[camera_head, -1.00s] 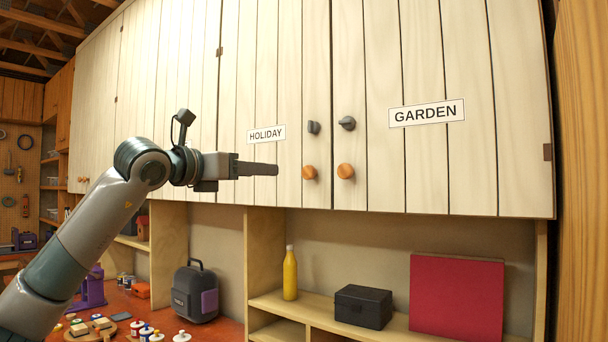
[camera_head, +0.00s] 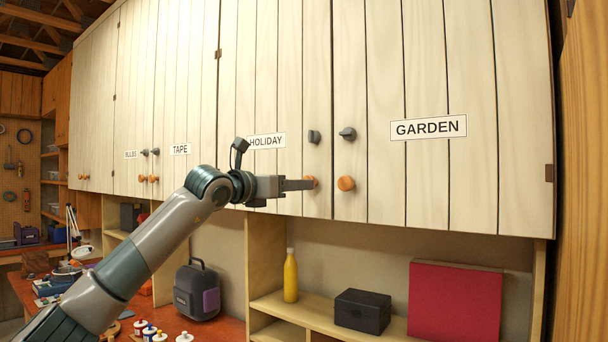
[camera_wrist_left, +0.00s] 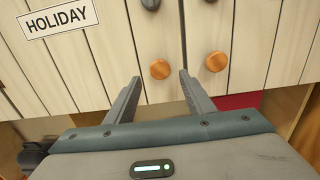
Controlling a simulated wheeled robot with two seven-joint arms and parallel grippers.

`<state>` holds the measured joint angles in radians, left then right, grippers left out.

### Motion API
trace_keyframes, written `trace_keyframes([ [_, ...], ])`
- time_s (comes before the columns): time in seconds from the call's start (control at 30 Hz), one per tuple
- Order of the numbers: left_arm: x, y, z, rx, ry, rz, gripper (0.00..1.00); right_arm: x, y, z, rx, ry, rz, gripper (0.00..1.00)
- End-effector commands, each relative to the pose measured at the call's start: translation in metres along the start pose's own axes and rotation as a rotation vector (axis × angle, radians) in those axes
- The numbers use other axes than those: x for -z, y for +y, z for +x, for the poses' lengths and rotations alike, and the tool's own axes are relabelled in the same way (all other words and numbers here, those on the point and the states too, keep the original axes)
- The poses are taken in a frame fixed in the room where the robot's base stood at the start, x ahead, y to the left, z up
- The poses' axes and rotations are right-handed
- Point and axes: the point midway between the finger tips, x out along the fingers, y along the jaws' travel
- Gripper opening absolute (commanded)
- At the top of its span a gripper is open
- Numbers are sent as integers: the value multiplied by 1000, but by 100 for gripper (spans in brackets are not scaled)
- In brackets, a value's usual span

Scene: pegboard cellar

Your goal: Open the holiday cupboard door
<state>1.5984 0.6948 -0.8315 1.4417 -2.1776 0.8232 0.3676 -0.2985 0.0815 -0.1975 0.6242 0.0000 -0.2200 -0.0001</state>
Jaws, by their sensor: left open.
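The holiday cupboard door (camera_head: 268,90) is shut, a pale plank door with a HOLIDAY label (camera_head: 267,141). Its round orange wooden knob (camera_head: 312,180) sits near the lower right corner, partly covered by my gripper in the head view. A dark grey turn latch (camera_head: 314,136) is above the knob. My left gripper (camera_head: 309,185) is open and empty at the knob. In the left wrist view the holiday knob (camera_wrist_left: 160,69) appears between and just beyond the fingertips (camera_wrist_left: 159,78), with no clear contact. My right gripper is not in view.
The shut GARDEN door (camera_head: 430,80) is to the right, with its own orange knob (camera_head: 346,184) and dark latch (camera_head: 348,133). Below are a shelf with a yellow bottle (camera_head: 290,275), black box (camera_head: 362,311) and red panel (camera_head: 455,302).

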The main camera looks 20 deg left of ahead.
Motion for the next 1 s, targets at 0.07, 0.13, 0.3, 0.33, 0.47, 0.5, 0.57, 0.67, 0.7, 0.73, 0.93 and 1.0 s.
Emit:
trace_keyframes([
  [0.07,-4,0,15,0,3,-2,49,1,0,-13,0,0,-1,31],
  [0.13,-4,0,25,-1,2,-2,49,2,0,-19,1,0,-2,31],
  [0.3,-3,0,42,0,1,-1,49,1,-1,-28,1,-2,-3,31],
  [0.33,-2,0,44,-1,0,-1,49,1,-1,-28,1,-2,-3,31],
  [0.47,-1,0,49,-1,0,0,49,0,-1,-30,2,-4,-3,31],
  [0.5,0,0,50,-1,0,0,49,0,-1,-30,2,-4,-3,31],
  [0.57,0,0,50,-1,0,0,49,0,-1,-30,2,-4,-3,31],
  [0.67,0,0,50,-1,-1,0,49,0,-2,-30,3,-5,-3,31],
  [0.7,0,0,50,-1,-1,0,49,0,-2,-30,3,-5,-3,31],
  [0.73,0,0,50,-1,-1,0,49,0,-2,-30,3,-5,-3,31],
  [0.93,0,0,50,-1,-1,0,10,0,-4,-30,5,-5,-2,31],
  [1.0,0,0,50,-1,-1,0,0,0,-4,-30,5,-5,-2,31],
])
